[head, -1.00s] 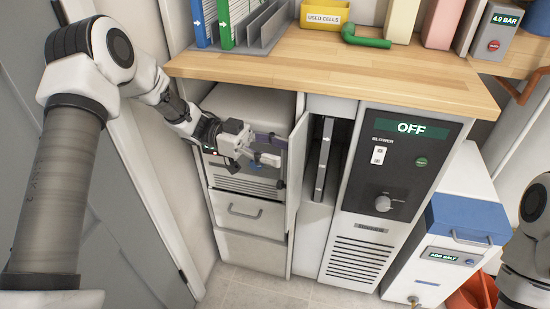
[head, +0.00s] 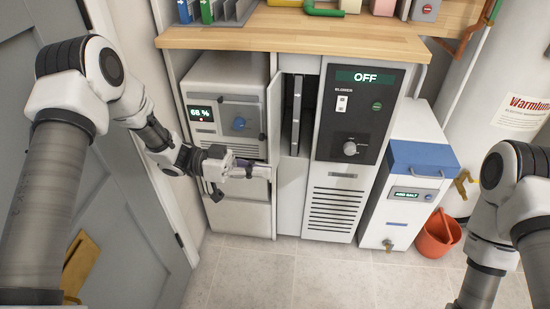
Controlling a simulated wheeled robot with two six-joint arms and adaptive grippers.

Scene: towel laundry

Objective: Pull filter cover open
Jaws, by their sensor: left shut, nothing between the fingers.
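The filter cover (head: 275,130) is a narrow pale panel left of the blower unit, seen nearly edge-on and swung outward. Beside it a tall narrow bay stands open, with a dark upright filter (head: 296,115) inside. My left gripper (head: 268,172) is shut and empty, at the lower part of the cover's left side. I cannot tell whether its fingertips touch the cover. My right arm shows at the lower right, but its gripper is out of view.
The blower unit (head: 350,120) reads OFF. A salt bin (head: 405,190) with a blue lid and an orange bucket (head: 437,235) stand right. The wooden worktop (head: 300,32) overhangs. The tiled floor in front is clear.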

